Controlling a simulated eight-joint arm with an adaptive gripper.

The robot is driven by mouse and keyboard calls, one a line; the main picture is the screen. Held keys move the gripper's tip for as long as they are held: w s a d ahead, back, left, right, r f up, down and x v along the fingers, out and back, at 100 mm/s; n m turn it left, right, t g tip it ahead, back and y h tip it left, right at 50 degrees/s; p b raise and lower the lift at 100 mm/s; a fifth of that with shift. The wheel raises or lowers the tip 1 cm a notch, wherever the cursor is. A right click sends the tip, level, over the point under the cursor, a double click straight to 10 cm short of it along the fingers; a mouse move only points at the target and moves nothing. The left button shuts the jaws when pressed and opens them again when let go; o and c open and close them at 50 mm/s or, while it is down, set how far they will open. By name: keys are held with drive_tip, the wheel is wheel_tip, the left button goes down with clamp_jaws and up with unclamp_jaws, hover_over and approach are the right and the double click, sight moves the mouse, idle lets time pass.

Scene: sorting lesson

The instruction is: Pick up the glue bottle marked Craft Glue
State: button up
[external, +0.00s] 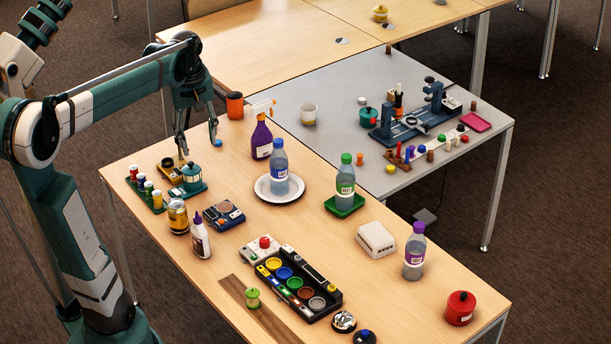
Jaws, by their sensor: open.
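A white bottle with a purple pointed cap (200,236) stands upright on the wooden table, toward its left front edge. It has the shape of a glue bottle; its label is too small to read. My gripper (198,146) is open and empty, pointing down above the far left part of the table. It is above and behind the white bottle, apart from it, near a teal device (188,180).
A purple spray bottle (262,138) stands right of my gripper. Bare wood (420,312) shows at the front right.

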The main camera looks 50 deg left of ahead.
drive_tip(key=n, duration=0.2)
hover_over(195, 214)
drive_tip(key=shift+g, duration=0.3)
drive_tip(key=f, duration=2.9)
drive_tip(key=shift+w+a+f, duration=0.1)
drive_tip(key=shift+a, duration=0.1)
drive_tip(key=shift+f, duration=0.5)
drive_tip(key=shift+f+b, duration=0.4)
drive_tip(key=shift+f, duration=0.85)
drive_tip(key=shift+f, duration=0.15)
drive_tip(key=shift+f+b, duration=0.75)
drive_tip(key=shift+f, duration=1.7)
drive_tip(key=c, duration=1.1)
